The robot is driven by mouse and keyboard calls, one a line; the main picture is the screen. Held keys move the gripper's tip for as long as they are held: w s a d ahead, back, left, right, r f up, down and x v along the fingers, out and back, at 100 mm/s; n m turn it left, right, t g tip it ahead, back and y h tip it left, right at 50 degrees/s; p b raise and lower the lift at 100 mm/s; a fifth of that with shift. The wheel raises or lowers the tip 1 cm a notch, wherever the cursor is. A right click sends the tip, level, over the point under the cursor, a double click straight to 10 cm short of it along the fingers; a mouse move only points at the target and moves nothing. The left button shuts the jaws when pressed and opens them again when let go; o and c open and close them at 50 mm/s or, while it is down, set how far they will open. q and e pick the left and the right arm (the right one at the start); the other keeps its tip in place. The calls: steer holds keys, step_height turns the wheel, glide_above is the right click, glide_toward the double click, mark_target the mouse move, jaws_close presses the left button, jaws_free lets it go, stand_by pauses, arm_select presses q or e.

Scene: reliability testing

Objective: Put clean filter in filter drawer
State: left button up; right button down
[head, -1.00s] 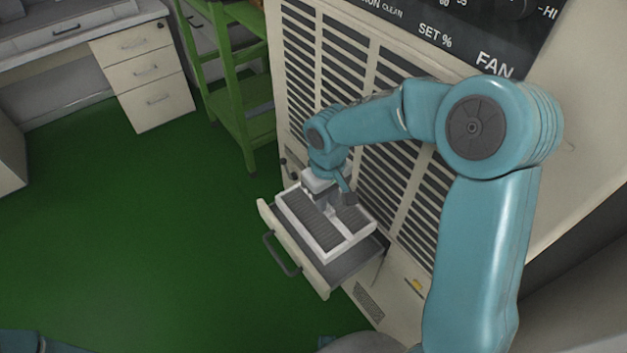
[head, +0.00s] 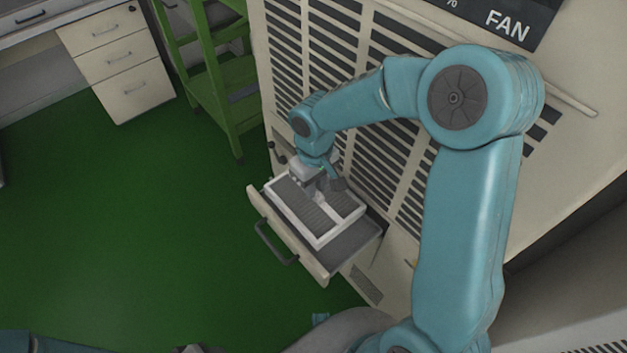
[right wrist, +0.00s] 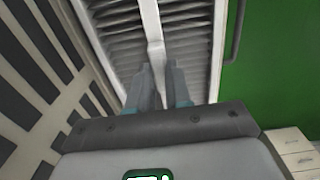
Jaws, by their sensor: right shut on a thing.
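The filter (head: 304,207), a white frame with grey pleats and a middle bar, is over the pulled-out filter drawer (head: 350,249) in the head view. It covers much of the drawer's opening; I cannot tell whether it rests on the drawer floor or hangs just above it. My right gripper (head: 322,191) is over the filter. In the right wrist view, the gripper's fingers (right wrist: 161,88) are shut on the filter's white middle bar, with pleats (right wrist: 190,50) on both sides. My left gripper is not in view.
The drawer belongs to a cream cabinet with dark louvres (head: 372,150). A black handle (head: 272,246) is on the drawer front. A green shelf rack (head: 215,85) and a white drawer unit (head: 118,60) stand further back. The green floor (head: 130,220) at left is clear.

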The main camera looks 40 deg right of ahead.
steer(key=shift+f+b, duration=2.6)
steer(key=shift+f, duration=0.75)
steer(key=c, duration=1)
jaws_free()
step_height(320, 180, up, 16)
steer(key=p, duration=0.3)
steer(key=shift+r, duration=0.25)
